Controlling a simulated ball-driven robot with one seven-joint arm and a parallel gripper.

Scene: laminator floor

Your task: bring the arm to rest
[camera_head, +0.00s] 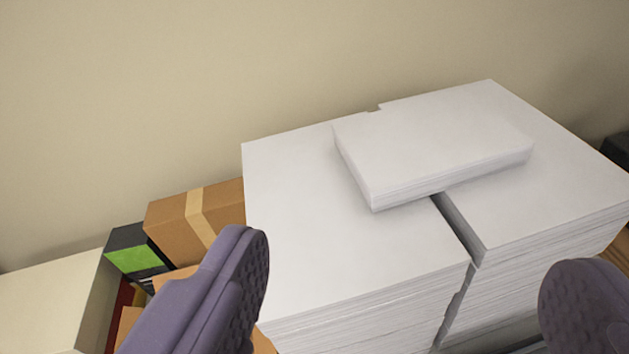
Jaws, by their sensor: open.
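My gripper (405,285) shows at the bottom of the head camera view, with two purple, ridged fingers spread wide apart. It is open, and nothing sits between the fingers. Beyond and beneath the fingers are two tall stacks of white paper, a left stack (300,215) and a right stack (540,205). A smaller ream of white paper (430,140) lies flat across both stacks. The rest of my arm is not in view.
A cardboard box with tape (168,222) and a black and green box (135,258) stand left of the stacks. A pale box (50,305) is at the lower left. A dark object (617,148) shows at the right edge. A beige wall (200,80) closes off the back.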

